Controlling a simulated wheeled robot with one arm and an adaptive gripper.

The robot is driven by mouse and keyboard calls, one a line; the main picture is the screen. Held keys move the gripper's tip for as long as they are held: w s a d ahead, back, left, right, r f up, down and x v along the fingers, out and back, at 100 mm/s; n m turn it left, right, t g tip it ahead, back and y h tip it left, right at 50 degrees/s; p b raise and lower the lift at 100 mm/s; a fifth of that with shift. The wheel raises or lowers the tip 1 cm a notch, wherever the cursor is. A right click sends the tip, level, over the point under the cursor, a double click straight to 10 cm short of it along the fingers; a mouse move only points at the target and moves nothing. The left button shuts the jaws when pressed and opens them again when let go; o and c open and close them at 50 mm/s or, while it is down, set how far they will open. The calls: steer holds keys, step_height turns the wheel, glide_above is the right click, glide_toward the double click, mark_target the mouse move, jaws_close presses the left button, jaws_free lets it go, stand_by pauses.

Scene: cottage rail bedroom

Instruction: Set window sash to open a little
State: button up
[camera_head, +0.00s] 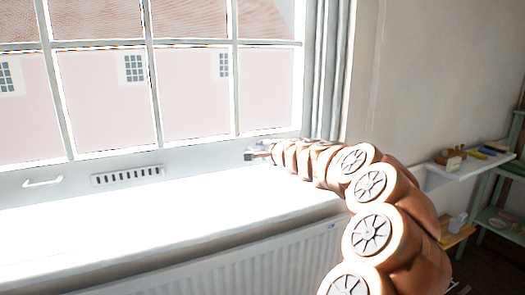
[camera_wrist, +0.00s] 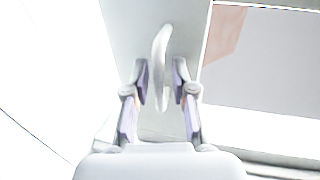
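The window sash (camera_head: 75,174) is a pale frame with several panes above a bright sill. Its bottom rail carries a white handle (camera_head: 43,182) at the left. I can make out no gap under the rail in the glare. My gripper (camera_head: 250,155) is at the right part of the rail. In the wrist view my gripper (camera_wrist: 161,82) is open, with one finger on each side of a white curved handle (camera_wrist: 160,52). A small gap shows between the handle and each finger. In the head view this handle is hidden or too small to tell.
The sill (camera_head: 130,220) is clear, with a white radiator (camera_head: 265,262) below. A wall shelf (camera_head: 470,165) with small objects is at the right.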

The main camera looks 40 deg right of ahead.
steer(key=shift+o, duration=0.4)
steer(key=shift+s, duration=0.15)
steer(key=v, duration=1.1)
steer(key=shift+s+a, duration=0.2)
steer(key=shift+s, duration=0.15)
steer(key=shift+r, duration=0.15)
